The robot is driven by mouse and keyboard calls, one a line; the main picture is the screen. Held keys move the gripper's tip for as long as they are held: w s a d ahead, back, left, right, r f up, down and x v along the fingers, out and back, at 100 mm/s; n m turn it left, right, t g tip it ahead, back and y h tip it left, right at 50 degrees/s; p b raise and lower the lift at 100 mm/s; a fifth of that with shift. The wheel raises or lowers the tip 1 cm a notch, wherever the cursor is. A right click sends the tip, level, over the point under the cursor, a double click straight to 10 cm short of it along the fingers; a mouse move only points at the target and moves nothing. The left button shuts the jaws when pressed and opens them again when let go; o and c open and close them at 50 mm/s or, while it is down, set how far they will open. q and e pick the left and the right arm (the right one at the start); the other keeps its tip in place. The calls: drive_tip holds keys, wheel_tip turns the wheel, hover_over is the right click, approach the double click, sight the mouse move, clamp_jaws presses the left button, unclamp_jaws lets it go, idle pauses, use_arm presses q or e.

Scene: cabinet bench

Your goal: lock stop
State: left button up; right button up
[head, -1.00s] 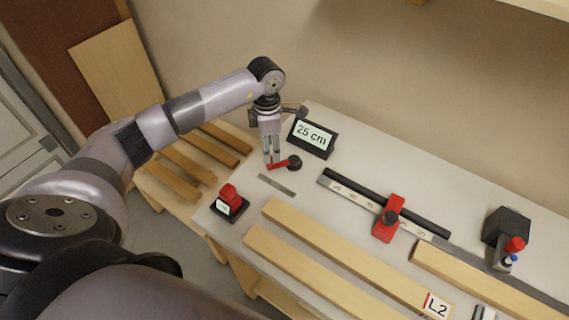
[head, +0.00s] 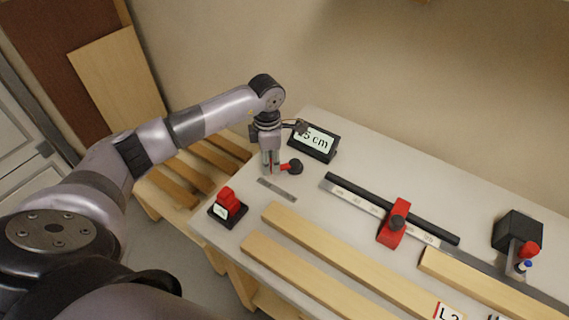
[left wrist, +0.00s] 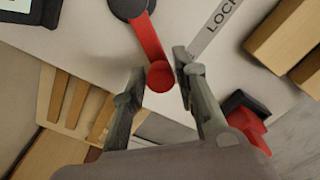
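The red lock lever (head: 285,168) is on the bench with its round black pivot (head: 295,166). The left wrist view shows the lever (left wrist: 148,42) ending in a round red knob (left wrist: 160,76). My left gripper (head: 270,168) points down over the lever's free end. Its fingers (left wrist: 160,68) are apart, one on each side of the knob; I cannot tell if either touches it. A metal plate (head: 277,189) beside the lever carries lettering that starts "LOC" in the left wrist view (left wrist: 215,28). The red stop (head: 393,228) with a black knob sits on the ruled rail (head: 350,194). My right gripper is not in view.
A display (head: 325,146) stands behind the lever, partly covered by my gripper. A red switch on a black base (head: 228,205) is at the bench's left edge. Wooden strips (head: 335,253) lie in front.

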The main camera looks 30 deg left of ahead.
use_arm(q)
drive_tip(key=shift+c, duration=1.2)
drive_tip(key=shift+s+d, duration=0.55)
drive_tip(key=shift+d, duration=0.45)
drive_tip(key=shift+s+d+p, duration=0.25)
drive_tip(key=shift+d+p, duration=0.1)
drive_tip(key=shift+d, duration=0.55)
